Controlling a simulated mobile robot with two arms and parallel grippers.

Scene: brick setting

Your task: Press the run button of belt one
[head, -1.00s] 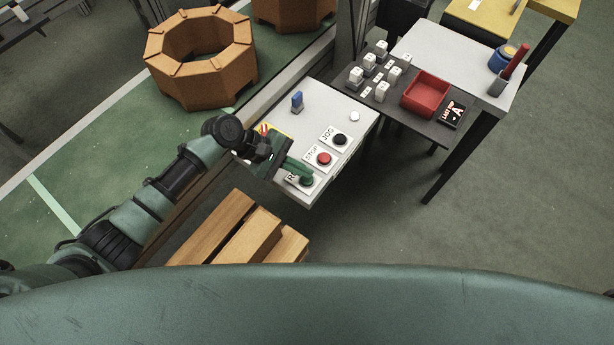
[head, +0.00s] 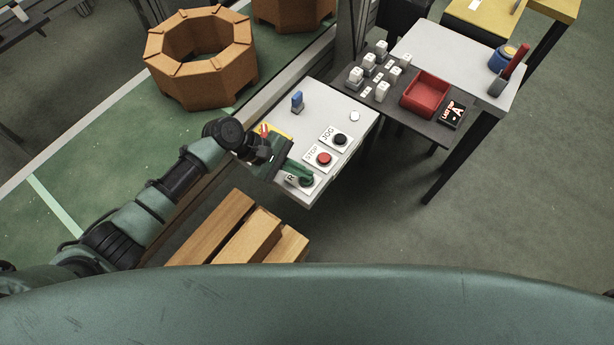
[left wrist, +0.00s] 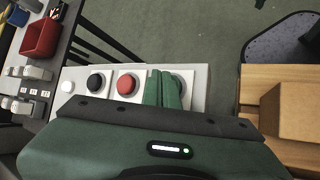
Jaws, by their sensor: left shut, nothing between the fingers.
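The sloped grey control panel (head: 318,112) carries a row of buttons. The green run button (head: 307,182) is at the near end, its label partly covered by my fingers. The red STOP button (head: 324,159) and black JOG button (head: 340,140) sit farther along. My left gripper (head: 300,175) is shut and empty, its fingertips at the run button. In the left wrist view the shut fingers (left wrist: 163,90) overlap the green button (left wrist: 178,84), beside the red one (left wrist: 128,85). I cannot tell whether the button is pressed down. My right gripper is not in view.
A blue switch (head: 297,101) and white lamp (head: 354,116) are on the panel. A wooden pallet or crate (head: 240,235) lies below my left arm. A dark table with a red tray (head: 426,94) stands to the right. Orange brick rings (head: 202,85) sit on the green belt.

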